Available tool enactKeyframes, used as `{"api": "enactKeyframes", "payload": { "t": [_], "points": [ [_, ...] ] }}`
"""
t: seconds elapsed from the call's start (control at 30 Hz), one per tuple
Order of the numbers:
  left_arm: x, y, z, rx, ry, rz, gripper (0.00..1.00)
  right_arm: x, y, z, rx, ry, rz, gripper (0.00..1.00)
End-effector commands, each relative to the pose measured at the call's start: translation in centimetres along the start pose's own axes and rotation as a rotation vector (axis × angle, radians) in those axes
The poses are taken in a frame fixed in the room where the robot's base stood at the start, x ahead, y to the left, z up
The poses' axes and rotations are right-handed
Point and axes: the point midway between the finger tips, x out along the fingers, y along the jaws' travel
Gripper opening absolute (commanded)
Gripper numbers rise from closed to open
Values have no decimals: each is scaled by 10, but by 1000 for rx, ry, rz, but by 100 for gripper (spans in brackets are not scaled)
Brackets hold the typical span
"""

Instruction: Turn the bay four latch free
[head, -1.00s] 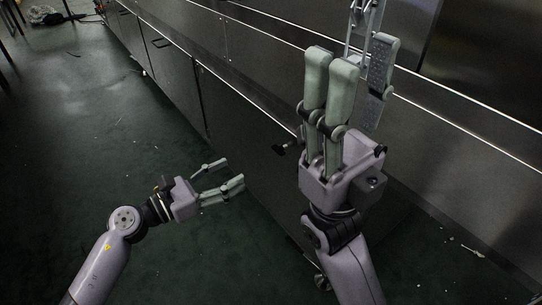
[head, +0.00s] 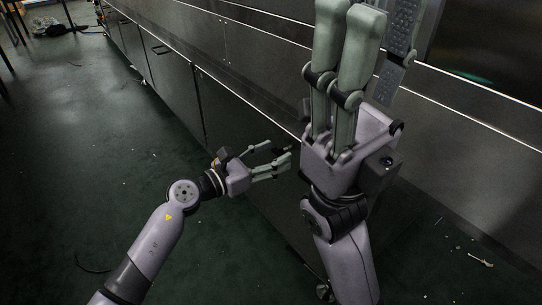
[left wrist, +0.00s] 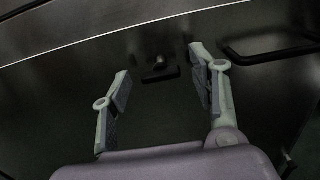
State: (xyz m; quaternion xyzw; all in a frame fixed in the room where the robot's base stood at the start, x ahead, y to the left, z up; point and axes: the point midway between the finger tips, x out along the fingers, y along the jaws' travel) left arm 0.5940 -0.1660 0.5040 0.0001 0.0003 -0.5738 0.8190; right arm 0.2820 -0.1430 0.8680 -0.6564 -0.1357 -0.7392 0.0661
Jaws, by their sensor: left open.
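The latch, a small dark turn handle (left wrist: 160,68) on a dark metal panel, shows in the left wrist view. It lies beyond and between the fingers of my left gripper (left wrist: 160,92), which is open and empty; a gap to the latch appears to remain. In the head view my left gripper (head: 278,160) points right at the panel front, and its fingers partly cover the latch area. My right gripper (head: 372,45) is large in the foreground, fingers pointing up and spread apart, with nothing seen between them. I cannot read a bay number.
The long metal dryer body (head: 225,105) runs from the back left to the front right, with panel doors. A black bar handle (left wrist: 272,50) stands out right of the latch. The dark green floor (head: 90,150) is mostly clear, with small debris. Clutter (head: 50,25) lies far left.

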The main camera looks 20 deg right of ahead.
Motion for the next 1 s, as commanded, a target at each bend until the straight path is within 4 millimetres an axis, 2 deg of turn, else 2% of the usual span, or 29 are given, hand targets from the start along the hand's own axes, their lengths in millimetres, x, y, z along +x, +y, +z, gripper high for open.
{"api": "enactKeyframes", "payload": {
  "t": [0.07, 0.77, 1.0],
  "points": [
    [0, 0, 0, 0, 0, 0, 54, 0, 0, 0, 0, 0, 0, 40],
    [0, 0, 0, 0, 0, 0, 7, 0, 0, 0, 1, 0, 0, 40],
    [0, 0, 1, -19, 1, 0, 7, 3, 0, 0, 1, 2, 1, 40]
  ]
}}
